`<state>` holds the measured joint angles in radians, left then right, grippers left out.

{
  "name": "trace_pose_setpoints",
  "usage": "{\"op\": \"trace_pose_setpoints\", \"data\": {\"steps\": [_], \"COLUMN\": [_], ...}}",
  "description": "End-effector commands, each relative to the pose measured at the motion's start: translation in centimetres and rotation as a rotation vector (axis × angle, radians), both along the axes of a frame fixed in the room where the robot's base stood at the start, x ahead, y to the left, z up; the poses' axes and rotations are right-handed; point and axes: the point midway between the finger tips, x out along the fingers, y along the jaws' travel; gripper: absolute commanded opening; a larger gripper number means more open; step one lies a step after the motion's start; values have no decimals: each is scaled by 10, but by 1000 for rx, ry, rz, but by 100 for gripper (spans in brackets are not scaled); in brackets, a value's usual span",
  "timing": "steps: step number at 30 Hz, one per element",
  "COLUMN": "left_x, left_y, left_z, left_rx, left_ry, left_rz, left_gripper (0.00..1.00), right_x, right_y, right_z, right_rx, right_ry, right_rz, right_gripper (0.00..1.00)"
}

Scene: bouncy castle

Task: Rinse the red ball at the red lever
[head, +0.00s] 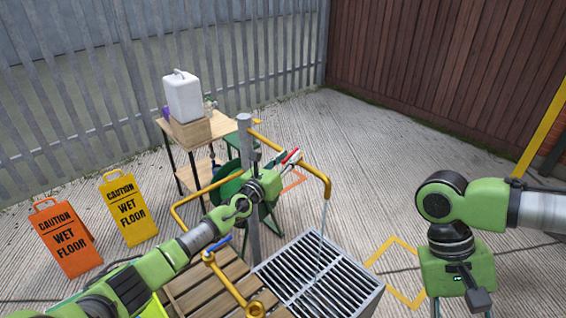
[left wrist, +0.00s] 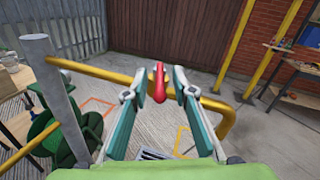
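The red lever (left wrist: 158,85) stands between the two fingers of my left gripper (left wrist: 163,84) in the left wrist view. The fingers are apart, with a gap visible beside the lever. In the head view my left gripper (head: 290,158) is at the upper yellow pipe (head: 318,177), by the grey post. A thin pale stream (head: 323,220) hangs from the pipe's end down to the metal grate (head: 296,259). I do not see the red ball in either view. My right arm comes in from the right; its gripper fingers are not visible.
A blue lever (head: 217,243) sits on a lower yellow pipe above wooden slats (head: 195,291). A table with a white jug (head: 183,96) stands behind. Two wet-floor signs, orange (head: 67,239) and yellow (head: 128,209), stand left. A green reel (left wrist: 75,133) is beside the post.

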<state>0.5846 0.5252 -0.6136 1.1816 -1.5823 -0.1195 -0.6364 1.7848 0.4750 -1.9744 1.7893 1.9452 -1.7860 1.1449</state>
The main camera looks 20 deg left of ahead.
Motion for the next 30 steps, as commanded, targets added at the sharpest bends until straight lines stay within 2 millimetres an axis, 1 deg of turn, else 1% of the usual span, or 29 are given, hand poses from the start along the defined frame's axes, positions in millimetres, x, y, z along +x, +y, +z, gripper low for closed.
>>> {"op": "trace_pose_setpoints", "data": {"steps": [5, 13, 21, 24, 27, 30], "left_x": [-8, -32, -85, -99, -110, -115], "left_y": [2, 7, 17, 20, 22, 23], "left_z": [-1, -1, -2, -2, -1, -1], "left_rx": [-3, 1, 3, 2, 1, 1], "left_ry": [1, 1, 3, 2, 1, 1], "left_rz": [1, 0, -1, 2, 1, 1], "left_gripper": [25, 25, 25, 25, 25, 25], "right_x": [0, 0, 0, 0, 0, 0], "right_y": [0, 0, 0, 0, 0, 0], "right_z": [0, 0, 0, 0, 0, 0], "right_rx": [0, 0, 0, 0, 0, 0], "right_ry": [0, 0, 0, 0, 0, 0], "right_rz": [0, 0, 0, 0, 0, 0], "right_gripper": [26, 26, 26, 26, 26, 26]}}
